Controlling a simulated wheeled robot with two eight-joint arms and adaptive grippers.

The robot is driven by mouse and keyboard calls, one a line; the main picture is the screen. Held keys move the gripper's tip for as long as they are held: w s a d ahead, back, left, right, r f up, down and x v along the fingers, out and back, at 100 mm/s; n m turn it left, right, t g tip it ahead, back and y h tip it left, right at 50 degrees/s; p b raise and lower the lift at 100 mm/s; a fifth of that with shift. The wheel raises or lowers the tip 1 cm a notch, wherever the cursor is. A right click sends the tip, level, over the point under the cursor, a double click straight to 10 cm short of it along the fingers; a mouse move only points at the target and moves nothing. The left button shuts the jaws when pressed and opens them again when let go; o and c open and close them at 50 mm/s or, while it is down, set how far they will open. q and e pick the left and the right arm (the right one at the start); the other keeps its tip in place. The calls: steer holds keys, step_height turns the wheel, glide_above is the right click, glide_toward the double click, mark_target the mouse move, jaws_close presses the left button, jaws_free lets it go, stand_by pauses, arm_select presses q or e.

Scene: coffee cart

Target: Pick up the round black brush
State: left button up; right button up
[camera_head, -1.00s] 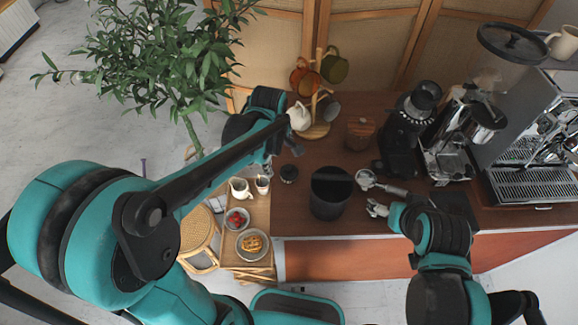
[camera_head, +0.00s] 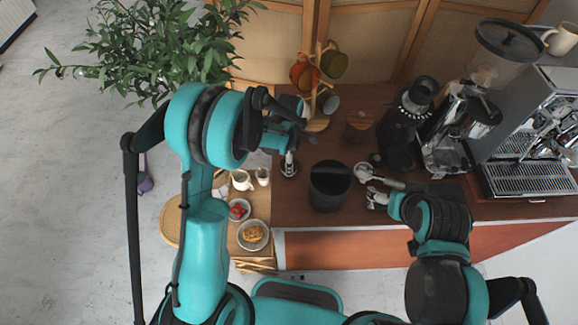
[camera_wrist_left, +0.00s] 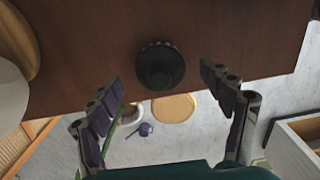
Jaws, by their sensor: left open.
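The round black brush (camera_wrist_left: 160,66) stands on the brown counter near its edge in the left wrist view. In the head view the brush (camera_head: 289,173) is small and partly covered by my left gripper (camera_head: 292,150). In the wrist view the left gripper (camera_wrist_left: 163,77) is open, with one finger to each side of the brush. Neither finger visibly touches it. My right gripper (camera_head: 377,199) is low over the counter's front, right of the black bin; its opening is too small to judge.
A black bin (camera_head: 329,186) stands right of the brush, with a portafilter (camera_head: 364,172) beyond it. A mug tree (camera_head: 318,124) is behind. Small pitchers (camera_head: 241,181) and a waffle plate (camera_head: 253,235) are on the left side tray. The grinder (camera_head: 398,140) and espresso machine (camera_head: 535,150) fill the right.

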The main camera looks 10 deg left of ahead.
arm_select(q)
steer(key=shift+f, duration=0.6)
steer(key=c, duration=1.4)
steer(key=shift+r, duration=0.15)
step_height(320, 180, up, 10)
steer(key=shift+f+p, duration=0.1)
steer(key=shift+p, duration=0.65)
steer(key=o, duration=0.7)
steer(key=c, duration=0.4)
